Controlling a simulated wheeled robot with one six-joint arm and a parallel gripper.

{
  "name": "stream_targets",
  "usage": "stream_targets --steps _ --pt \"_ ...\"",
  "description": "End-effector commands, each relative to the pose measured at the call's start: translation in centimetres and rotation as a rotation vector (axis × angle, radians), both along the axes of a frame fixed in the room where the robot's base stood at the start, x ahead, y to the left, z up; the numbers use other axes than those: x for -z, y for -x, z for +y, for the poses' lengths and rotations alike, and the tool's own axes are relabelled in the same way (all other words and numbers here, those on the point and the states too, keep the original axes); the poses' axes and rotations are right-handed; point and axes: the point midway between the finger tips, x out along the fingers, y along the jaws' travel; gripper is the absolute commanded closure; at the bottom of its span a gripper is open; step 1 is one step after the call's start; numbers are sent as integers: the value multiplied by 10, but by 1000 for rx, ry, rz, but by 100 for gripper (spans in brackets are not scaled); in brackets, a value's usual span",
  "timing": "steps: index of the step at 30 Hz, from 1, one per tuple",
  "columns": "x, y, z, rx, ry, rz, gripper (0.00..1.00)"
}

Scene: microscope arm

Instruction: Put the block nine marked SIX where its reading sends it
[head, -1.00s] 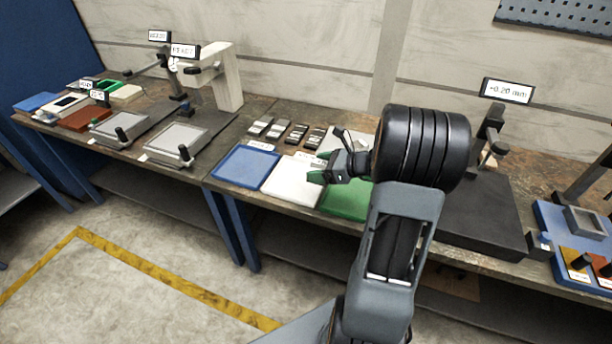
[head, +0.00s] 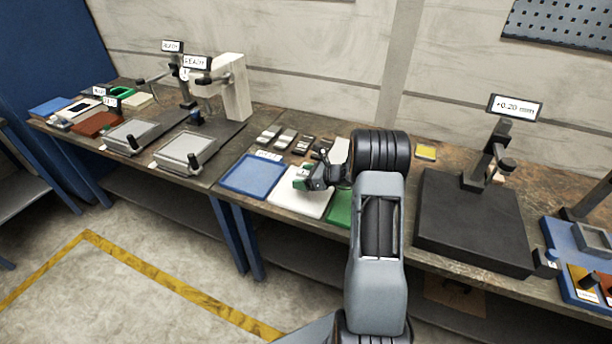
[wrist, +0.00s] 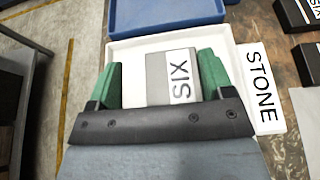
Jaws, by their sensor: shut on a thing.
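The grey block marked SIX (wrist: 157,78) is between the green fingers of my gripper (wrist: 160,80), with its white SIX label facing the wrist camera. The white tray (wrist: 122,54) lies under the block and fingers, with a STONE label (wrist: 260,88) at its side. In the head view my gripper (head: 303,178) is over the white tray (head: 288,203); the block is mostly hidden there. Whether the block touches the tray floor cannot be told. The gauge display (head: 515,107) reads +0.20 mm, above the dark gauge base (head: 465,225).
A blue tray (head: 252,176) is left of the white one, and a green tray (head: 340,209) is right, partly behind my arm. Several dark labelled blocks (head: 285,139) lie behind the trays. A yellow piece (head: 426,152) lies near the wall. Microscope stands (head: 236,90) are at left.

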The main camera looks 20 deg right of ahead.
Motion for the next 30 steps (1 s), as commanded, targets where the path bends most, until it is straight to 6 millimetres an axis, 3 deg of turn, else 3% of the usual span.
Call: stream_targets --steps 12,26,27,30 --pt "32 -6 0 0 -1 -4 100" --pt "37 -6 0 1 0 -5 100" --pt "40 -5 1 0 0 0 25" --pt "39 -5 1 0 -1 1 15"
